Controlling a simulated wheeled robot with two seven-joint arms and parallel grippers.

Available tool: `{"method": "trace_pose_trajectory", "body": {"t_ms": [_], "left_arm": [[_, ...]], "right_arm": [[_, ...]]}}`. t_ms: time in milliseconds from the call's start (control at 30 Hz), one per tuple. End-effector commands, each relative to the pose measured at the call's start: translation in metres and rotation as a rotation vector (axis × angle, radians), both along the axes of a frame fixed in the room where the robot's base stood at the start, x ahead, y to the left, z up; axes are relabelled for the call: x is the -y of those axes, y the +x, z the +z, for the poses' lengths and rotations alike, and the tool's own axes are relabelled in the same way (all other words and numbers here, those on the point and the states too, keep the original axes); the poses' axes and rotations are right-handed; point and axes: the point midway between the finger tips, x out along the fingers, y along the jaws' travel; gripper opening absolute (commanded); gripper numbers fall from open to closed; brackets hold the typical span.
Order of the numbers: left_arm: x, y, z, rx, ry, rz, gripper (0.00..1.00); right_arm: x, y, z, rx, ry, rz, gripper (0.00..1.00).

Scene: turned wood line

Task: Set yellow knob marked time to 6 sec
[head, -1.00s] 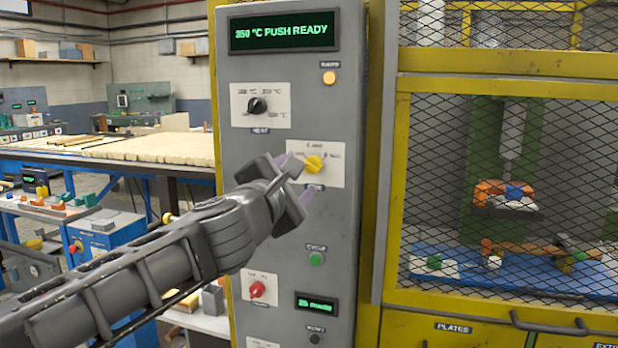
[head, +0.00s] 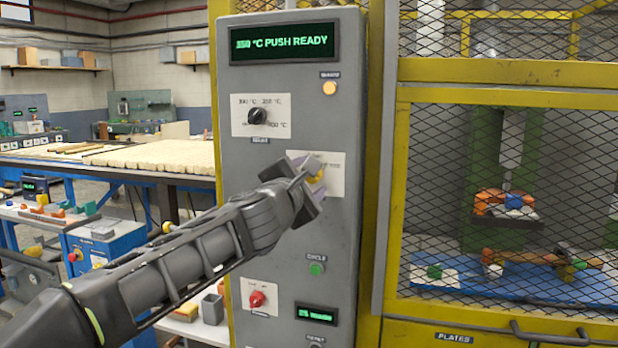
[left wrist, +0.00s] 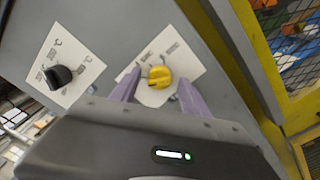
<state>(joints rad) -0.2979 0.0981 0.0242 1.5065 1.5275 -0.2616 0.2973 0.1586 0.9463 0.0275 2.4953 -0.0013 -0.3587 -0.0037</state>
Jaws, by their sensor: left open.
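The yellow knob (left wrist: 159,77) sits on a white label plate (left wrist: 185,62) with small dark marks that I cannot read. In the left wrist view the two purple fingers of my left gripper (left wrist: 157,93) are spread, one on each side of the knob, with a gap showing; contact is not clear. In the head view the knob (head: 316,173) is mostly hidden behind my left gripper (head: 311,184), which reaches the grey control panel (head: 290,220) from the lower left. My right gripper is not in view.
A black knob (head: 257,116) sits above on its own plate, and a green button (head: 316,268) and a red knob (head: 257,299) lie below. A green-lit display (head: 283,43) reads "350 °C PUSH READY". A yellow-framed mesh guard (head: 510,180) stands to the right.

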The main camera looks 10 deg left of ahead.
Motion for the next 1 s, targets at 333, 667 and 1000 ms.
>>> {"method": "trace_pose_trajectory", "body": {"t_ms": [333,667,1000], "left_arm": [[-0.0002,0.0019,-0.0003,0.0,0.001,0.0,0.49],[-0.0001,0.0018,-0.0003,0.0,0.001,0.0,0.22],[0.0001,0.0018,-0.0005,0.0,0.001,0.0,0.0]], "right_arm": [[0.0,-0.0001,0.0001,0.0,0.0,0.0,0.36],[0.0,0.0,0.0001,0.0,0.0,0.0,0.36],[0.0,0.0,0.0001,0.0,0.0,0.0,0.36]]}}
